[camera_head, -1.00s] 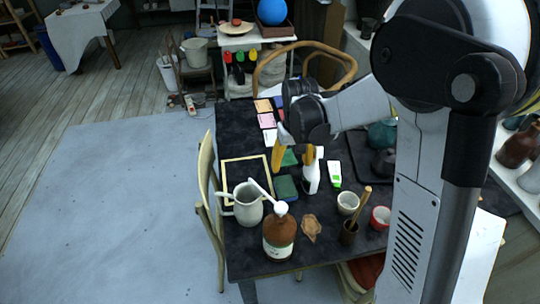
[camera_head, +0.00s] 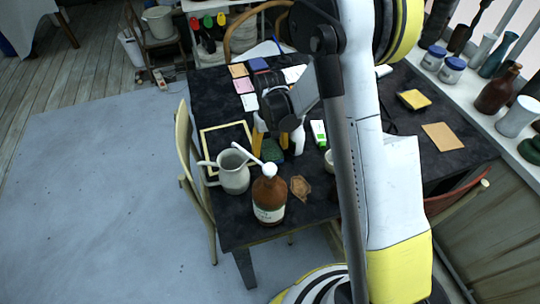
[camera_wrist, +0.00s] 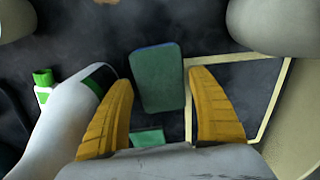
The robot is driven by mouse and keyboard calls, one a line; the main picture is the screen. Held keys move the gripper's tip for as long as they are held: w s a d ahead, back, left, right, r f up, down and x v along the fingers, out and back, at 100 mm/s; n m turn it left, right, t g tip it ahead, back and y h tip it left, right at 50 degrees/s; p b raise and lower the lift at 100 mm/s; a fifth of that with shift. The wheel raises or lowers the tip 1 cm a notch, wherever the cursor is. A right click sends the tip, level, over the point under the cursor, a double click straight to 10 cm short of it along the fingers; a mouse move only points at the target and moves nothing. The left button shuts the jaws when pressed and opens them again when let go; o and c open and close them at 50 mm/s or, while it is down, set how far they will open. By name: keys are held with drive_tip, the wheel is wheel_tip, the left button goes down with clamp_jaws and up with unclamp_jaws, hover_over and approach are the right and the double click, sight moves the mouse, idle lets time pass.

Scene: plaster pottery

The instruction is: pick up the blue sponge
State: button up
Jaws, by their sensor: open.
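The sponge (camera_wrist: 157,77) lies flat on the dark table, with a green face and a thin blue edge at its top. In the head view the sponge (camera_head: 271,149) is partly hidden by my gripper (camera_head: 277,140). In the wrist view my gripper (camera_wrist: 161,78) is open, its two yellow fingers spread to either side of the sponge's lower part as seen from above. Nothing is held between them. A smaller green piece (camera_wrist: 148,138) shows nearer the palm.
A white bottle (camera_wrist: 72,112) stands close to the left finger. A pale frame (camera_head: 206,152) lies beside the sponge. A jug (camera_head: 234,176), a brown pump bottle (camera_head: 268,200) and a white-green tube (camera_head: 318,134) stand or lie close by.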

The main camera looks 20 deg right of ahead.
sight(270, 149)
wheel_tip(270, 149, down, 2)
drive_tip(key=shift+f, duration=0.15)
drive_tip(key=c, duration=0.5)
wheel_tip(270, 149, up, 10)
drive_tip(key=p, duration=0.4)
drive_tip(key=shift+r, duration=0.2)
drive_tip(key=c, duration=0.3)
